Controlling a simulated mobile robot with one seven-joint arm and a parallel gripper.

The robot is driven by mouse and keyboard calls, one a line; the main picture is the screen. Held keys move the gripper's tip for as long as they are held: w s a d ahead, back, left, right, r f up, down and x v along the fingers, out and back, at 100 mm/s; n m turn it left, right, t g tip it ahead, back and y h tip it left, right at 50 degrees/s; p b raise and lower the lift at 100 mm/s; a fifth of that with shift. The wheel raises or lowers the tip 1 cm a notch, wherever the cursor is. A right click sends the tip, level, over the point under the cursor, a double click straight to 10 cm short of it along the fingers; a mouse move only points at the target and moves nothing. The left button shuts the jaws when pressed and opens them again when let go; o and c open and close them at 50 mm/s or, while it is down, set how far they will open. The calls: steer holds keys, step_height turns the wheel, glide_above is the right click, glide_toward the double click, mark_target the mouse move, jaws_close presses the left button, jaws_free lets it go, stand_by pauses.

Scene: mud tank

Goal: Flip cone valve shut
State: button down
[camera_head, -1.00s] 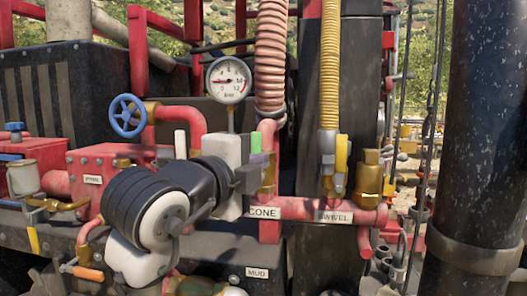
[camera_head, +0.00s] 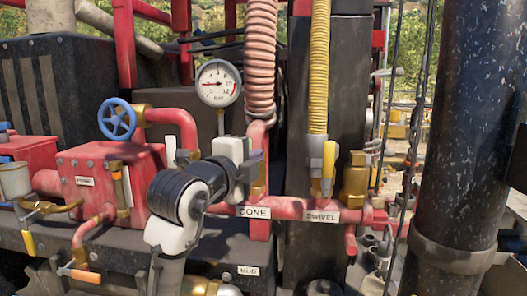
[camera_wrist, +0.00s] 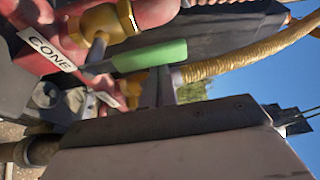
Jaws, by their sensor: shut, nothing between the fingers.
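The cone valve has a green-sleeved handle (camera_head: 248,149) standing upright above the CONE label (camera_head: 254,212) on the red pipe. In the wrist view the green handle (camera_wrist: 150,55) lies across the upper middle, joined by a grey stem to a brass body (camera_wrist: 100,25). My gripper (camera_head: 248,171) is at the handle's left and lower side, its white hand partly covering the valve. In the wrist view my gripper's dark fingers (camera_wrist: 160,88) are together and empty, close beside the green handle. I cannot tell whether they touch it.
A yellow-handled swivel valve (camera_head: 329,160) stands to the right, beside a brass fitting (camera_head: 355,180). A pressure gauge (camera_head: 218,83) and a ribbed red hose (camera_head: 260,60) are above. A blue handwheel (camera_head: 117,119) is left. A thick black column (camera_head: 460,150) blocks the right.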

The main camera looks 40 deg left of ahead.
steer(key=shift+a+f, duration=0.1)
steer(key=shift+s+a+n+b, duration=0.25)
steer(key=shift+a+n+b, duration=0.15)
steer(key=shift+n+b, duration=0.25)
stand_by(0.3)
steer(key=s+a+f+n+y+b, duration=0.2)
steer(key=a+f+n+y+b, duration=0.1)
steer(key=n, duration=0.6)
steer(key=s+a+f+n+t+y+b, duration=0.1)
steer(key=s+a+f+n+y+b, duration=0.1)
steer(key=n, duration=0.8)
steer(key=a+f+y+b, duration=0.1)
steer(key=a+y+b, duration=0.1)
steer(key=b, duration=0.1)
steer(key=shift+s+a, duration=0.15)
steer(key=shift+s, duration=0.1)
steer(key=shift+f, duration=0.1)
